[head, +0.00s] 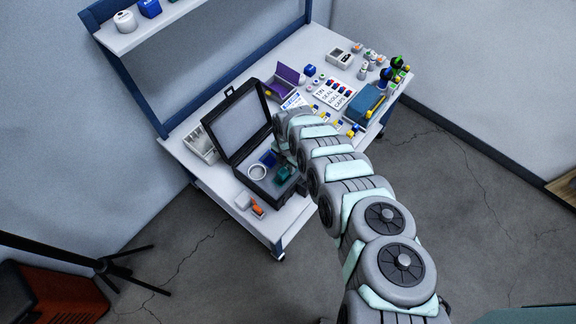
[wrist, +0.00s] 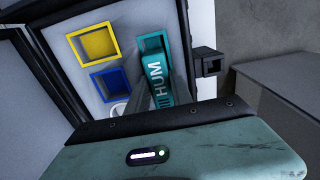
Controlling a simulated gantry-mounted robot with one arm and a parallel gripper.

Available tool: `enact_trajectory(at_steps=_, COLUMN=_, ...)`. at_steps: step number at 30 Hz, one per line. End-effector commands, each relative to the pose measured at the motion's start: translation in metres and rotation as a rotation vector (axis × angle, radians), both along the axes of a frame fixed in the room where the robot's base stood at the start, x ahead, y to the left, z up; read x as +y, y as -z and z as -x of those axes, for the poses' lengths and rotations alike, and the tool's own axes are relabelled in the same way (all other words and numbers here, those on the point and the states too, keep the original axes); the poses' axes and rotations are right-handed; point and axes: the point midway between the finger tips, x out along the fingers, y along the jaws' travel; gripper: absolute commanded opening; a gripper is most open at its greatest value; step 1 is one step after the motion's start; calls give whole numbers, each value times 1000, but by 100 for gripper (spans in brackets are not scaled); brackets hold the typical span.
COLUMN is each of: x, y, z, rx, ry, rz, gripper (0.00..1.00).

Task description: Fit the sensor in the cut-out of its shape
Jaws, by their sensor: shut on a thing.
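The teal sensor marked HUM (wrist: 158,88) is between the fingers of my gripper (wrist: 163,95) in the wrist view. My gripper is shut on it. A teal-rimmed square cut-out (wrist: 152,42) lies just beyond the sensor's far end; I cannot tell whether they touch. A yellow-rimmed cut-out (wrist: 95,43) and a blue-rimmed cut-out (wrist: 109,84) are to the left. A white ring (wrist: 118,109) is partly hidden. In the head view the open black case (head: 262,188) holds the white ring, a blue part and a teal part (head: 284,173); my arm hides the gripper.
The case lid (head: 238,122) stands raised behind. A white box (head: 200,145) is left of it; a white item and an orange item (head: 257,210) lie in front. A purple bin (head: 288,80), paper sheets and small bottles crowd the table's right side.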

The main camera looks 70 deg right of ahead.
Motion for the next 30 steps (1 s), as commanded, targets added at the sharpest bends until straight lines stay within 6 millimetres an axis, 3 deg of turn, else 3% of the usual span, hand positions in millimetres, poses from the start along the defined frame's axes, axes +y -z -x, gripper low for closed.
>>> enact_trajectory(at_steps=30, x=0, y=7, z=1, rx=1, ry=0, rz=0, gripper=0)
